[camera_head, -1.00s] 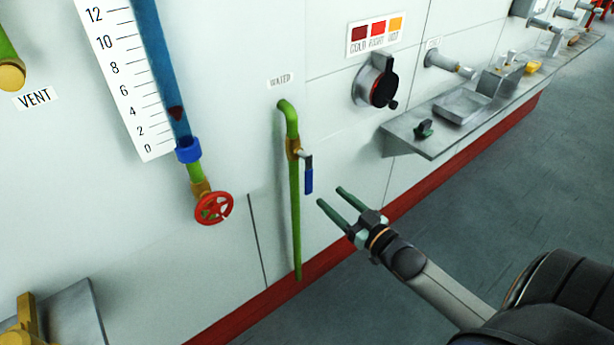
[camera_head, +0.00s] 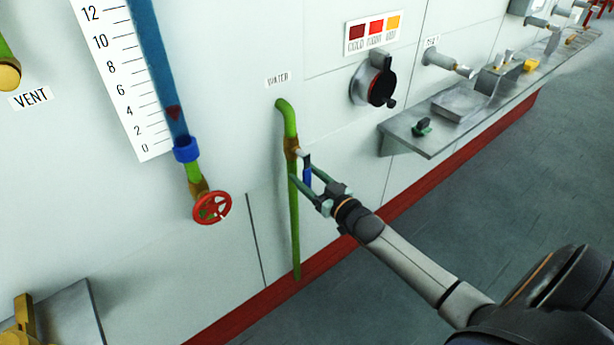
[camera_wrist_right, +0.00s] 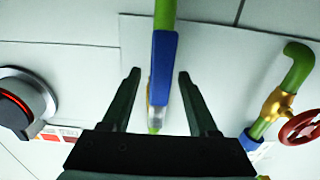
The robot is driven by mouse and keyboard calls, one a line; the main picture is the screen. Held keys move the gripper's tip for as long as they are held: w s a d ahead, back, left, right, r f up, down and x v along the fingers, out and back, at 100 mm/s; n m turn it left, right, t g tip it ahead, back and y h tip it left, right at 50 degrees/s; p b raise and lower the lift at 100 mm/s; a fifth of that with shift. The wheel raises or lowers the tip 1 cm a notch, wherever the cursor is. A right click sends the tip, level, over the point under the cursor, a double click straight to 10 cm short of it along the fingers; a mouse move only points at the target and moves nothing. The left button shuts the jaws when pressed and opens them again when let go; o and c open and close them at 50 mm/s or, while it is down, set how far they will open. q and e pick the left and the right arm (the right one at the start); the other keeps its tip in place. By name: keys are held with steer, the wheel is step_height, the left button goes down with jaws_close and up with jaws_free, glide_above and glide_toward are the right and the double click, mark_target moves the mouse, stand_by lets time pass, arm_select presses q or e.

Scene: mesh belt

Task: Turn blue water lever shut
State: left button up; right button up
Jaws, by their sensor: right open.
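The blue water lever (camera_head: 307,177) hangs down from a brass valve (camera_head: 292,147) on the green water pipe (camera_head: 295,225), below a WATER label. My right gripper (camera_head: 299,177) is open, with its two fingers on either side of the lever. In the right wrist view the blue lever (camera_wrist_right: 164,62) runs between the open fingers of the right gripper (camera_wrist_right: 158,75), with a gap on each side. The green pipe (camera_wrist_right: 165,12) lies behind it. Whether a finger touches the lever cannot be told. My left gripper is not in view.
A red handwheel (camera_head: 212,207) sits left of the pipe, under a blue gauge tube (camera_head: 160,75). A black dial (camera_head: 374,82) is on the wall to the right. A grey shelf (camera_head: 425,143) juts out beyond it. The wall around the lever is clear.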

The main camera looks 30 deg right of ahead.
steer(key=shift+c, duration=0.2)
jaws_close()
stand_by(1.1)
